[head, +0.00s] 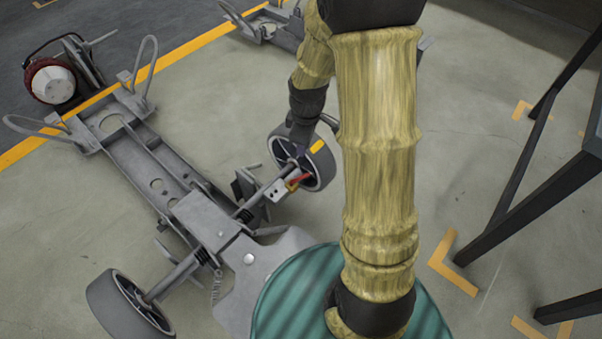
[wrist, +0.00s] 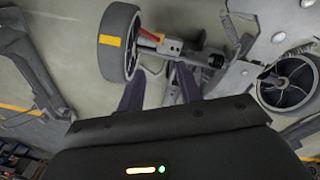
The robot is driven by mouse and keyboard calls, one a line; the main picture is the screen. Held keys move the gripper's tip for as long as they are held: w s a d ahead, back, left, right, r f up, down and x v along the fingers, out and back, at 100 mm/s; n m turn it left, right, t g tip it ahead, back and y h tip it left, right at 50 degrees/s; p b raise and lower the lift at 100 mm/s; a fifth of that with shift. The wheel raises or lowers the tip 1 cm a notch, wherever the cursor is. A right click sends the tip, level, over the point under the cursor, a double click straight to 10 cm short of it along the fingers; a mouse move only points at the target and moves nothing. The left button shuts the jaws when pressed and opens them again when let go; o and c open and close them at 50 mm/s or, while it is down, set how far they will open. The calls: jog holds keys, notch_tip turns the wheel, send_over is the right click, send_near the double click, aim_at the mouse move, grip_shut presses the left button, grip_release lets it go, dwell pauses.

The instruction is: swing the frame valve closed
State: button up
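The frame valve has a red lever (head: 300,180) on a small brass-coloured body (head: 291,187), fixed to a grey bracket (head: 276,190) beside the front wheel. In the wrist view the red lever (wrist: 150,36) shows above my fingers, between the wheel and the bracket. My gripper (head: 298,150) is over the wheel, close to the valve. In the wrist view my gripper (wrist: 161,78) has its two dark fingers apart, with nothing seen held. I cannot tell whether a finger touches the lever.
The wheel (head: 318,165) with a yellow mark stands right beside the valve. The grey chassis (head: 150,165) stretches to the upper left, with another wheel (head: 125,310) at the lower left. A dark metal stand (head: 560,185) is at right. Bare floor lies between.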

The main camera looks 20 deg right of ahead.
jog(key=s+a+r+m, duration=0.1)
jog(key=s+r+m, duration=0.2)
jog(key=s+m, duration=0.2)
jog(key=s+a+r+m+t, duration=0.1)
jog(key=s+r+m, duration=0.3)
jog(key=s+m, duration=0.2)
jog(key=shift+s+a, duration=0.2)
jog(key=shift+s, duration=0.55)
jog(key=shift+w, duration=0.1)
